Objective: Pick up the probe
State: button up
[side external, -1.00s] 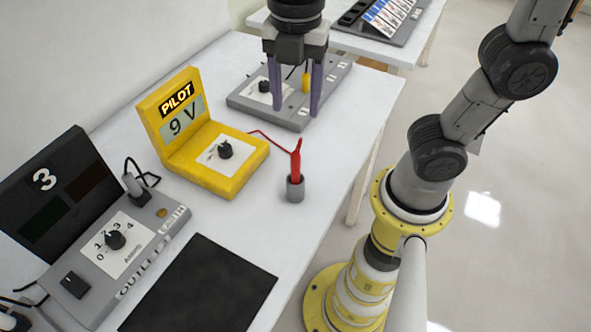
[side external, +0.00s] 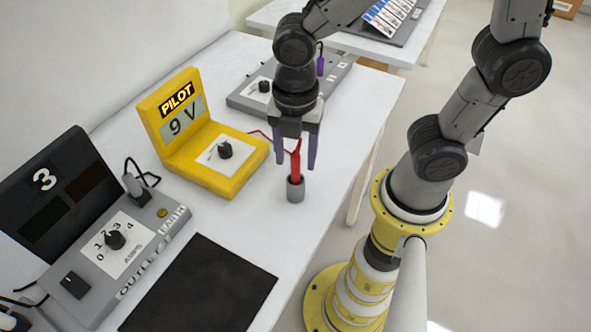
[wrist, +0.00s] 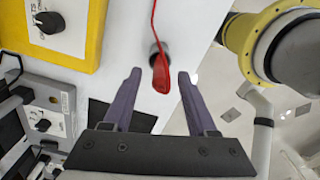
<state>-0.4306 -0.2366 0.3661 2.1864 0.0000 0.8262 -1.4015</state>
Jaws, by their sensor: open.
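The red probe (side external: 295,165) stands upright in a small grey cup (side external: 296,191) on the white table, with a red wire running from it toward the yellow PILOT unit (side external: 214,154). In the wrist view the red probe (wrist: 161,75) shows just beyond and between the fingertips, with the dark cup (wrist: 158,52) partly hidden behind it. My gripper (side external: 296,166) is open above the cup, its two purple fingers on either side of the probe's upper part. In the wrist view the open gripper (wrist: 159,75) shows a gap on both sides of the probe.
A grey outlet unit (side external: 150,245) with a black panel marked 3 stands at the front left, beside a black mat (side external: 200,287). Another grey unit (side external: 330,80) lies at the back. The table's right edge is close to the cup.

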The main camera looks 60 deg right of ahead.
jog(key=shift+f, duration=0.7)
grip_shut()
